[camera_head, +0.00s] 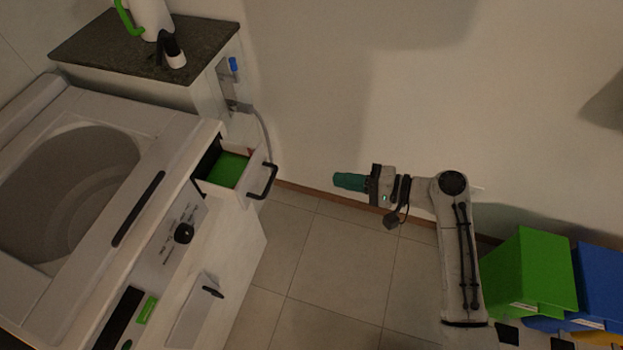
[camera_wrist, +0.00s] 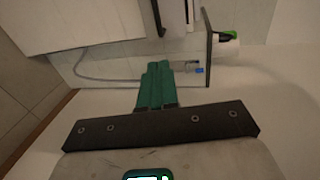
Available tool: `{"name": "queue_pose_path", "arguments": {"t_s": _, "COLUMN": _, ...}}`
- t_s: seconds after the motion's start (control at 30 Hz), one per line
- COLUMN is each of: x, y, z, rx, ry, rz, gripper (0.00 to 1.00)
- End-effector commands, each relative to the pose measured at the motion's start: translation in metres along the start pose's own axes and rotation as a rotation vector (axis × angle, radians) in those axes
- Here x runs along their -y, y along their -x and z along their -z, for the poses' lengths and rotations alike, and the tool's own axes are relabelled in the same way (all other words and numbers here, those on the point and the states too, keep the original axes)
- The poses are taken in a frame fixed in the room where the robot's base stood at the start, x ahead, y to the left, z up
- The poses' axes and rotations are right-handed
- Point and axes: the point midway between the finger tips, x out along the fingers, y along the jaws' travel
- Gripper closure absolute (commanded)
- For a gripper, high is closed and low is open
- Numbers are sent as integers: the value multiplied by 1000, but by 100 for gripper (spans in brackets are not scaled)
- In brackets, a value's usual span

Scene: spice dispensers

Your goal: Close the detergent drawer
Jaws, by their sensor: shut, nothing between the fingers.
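The detergent drawer (camera_head: 246,181) sticks out of the washing machine (camera_head: 207,243) at its upper right corner. It is open, with a green inside and a black bar handle (camera_head: 265,181) on its front. My gripper (camera_head: 337,181) has teal fingers and points left toward the drawer front, with a clear gap between them. In the wrist view the teal fingers (camera_wrist: 155,70) are together and hold nothing. A white machine surface shows at the top of the wrist view, but I cannot tell the drawer there for certain.
A dark-topped counter (camera_head: 120,45) behind the machine bears a white jug (camera_head: 152,18) and a small bottle (camera_head: 174,50). A grey hose (camera_head: 262,128) runs down by the wall. Green (camera_head: 535,270) and blue (camera_head: 600,280) boxes stand at right. Tiled floor between is free.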

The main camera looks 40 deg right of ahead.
Motion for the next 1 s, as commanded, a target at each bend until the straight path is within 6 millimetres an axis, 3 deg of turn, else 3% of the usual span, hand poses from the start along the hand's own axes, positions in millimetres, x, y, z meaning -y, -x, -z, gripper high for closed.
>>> {"name": "queue_pose_path", "arguments": {"t_s": 0.17, "x": 2, "y": -22, "z": -1, "rx": 6, "ry": 1, "rz": -1, "gripper": 100}}
{"name": "queue_pose_path", "arguments": {"t_s": 0.7, "x": 1, "y": -120, "z": -2, "rx": 6, "ry": 2, "rz": -4, "gripper": 100}}
{"name": "queue_pose_path", "arguments": {"t_s": 1.0, "x": 0, "y": -137, "z": -2, "rx": 3, "ry": 3, "rz": -4, "gripper": 100}}
